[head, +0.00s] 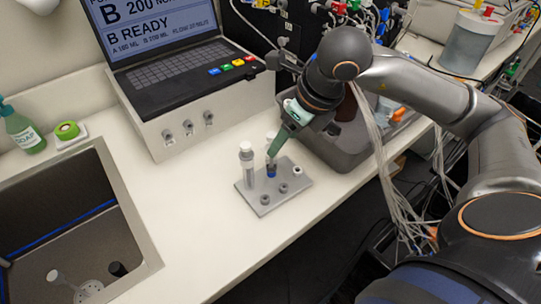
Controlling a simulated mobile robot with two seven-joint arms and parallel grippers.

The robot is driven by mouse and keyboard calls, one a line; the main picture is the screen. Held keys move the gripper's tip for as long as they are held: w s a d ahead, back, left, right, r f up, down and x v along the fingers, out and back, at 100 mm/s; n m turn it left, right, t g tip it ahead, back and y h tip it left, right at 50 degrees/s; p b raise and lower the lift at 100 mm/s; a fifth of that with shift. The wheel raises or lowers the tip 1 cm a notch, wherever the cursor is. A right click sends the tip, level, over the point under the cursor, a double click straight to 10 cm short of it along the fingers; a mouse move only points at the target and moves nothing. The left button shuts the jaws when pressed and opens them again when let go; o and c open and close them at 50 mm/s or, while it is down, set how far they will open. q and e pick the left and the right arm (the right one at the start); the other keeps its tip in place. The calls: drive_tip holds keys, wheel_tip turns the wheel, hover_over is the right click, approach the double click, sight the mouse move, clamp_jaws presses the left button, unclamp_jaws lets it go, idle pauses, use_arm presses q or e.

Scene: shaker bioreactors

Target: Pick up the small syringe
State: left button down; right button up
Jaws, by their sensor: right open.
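A grey holder plate (256,200) lies on the white counter. A taller clear syringe (247,165) with a pale top stands upright at its left. A smaller syringe (271,171), dark and blue low down, stands upright at the back of the plate. My right gripper (273,154) comes down from the upper right, its green fingers over the smaller syringe. The fingers hide part of this syringe, and I cannot tell whether they touch it. The right gripper is open. My left gripper is not in view.
A laptop-like console (170,80) stands on a white box behind the plate. A sink (65,220) is at the left, with a green soap bottle (24,132) behind it. A dark grey bin (340,145) stands close to the right of the plate. Counter in front is clear.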

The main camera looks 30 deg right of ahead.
sight(271, 161)
drive_tip(key=x, duration=0.9)
drive_tip(key=shift+a, duration=0.1)
drive_tip(key=shift+c, duration=0.3)
drive_tip(key=shift+r, duration=0.1)
clamp_jaws()
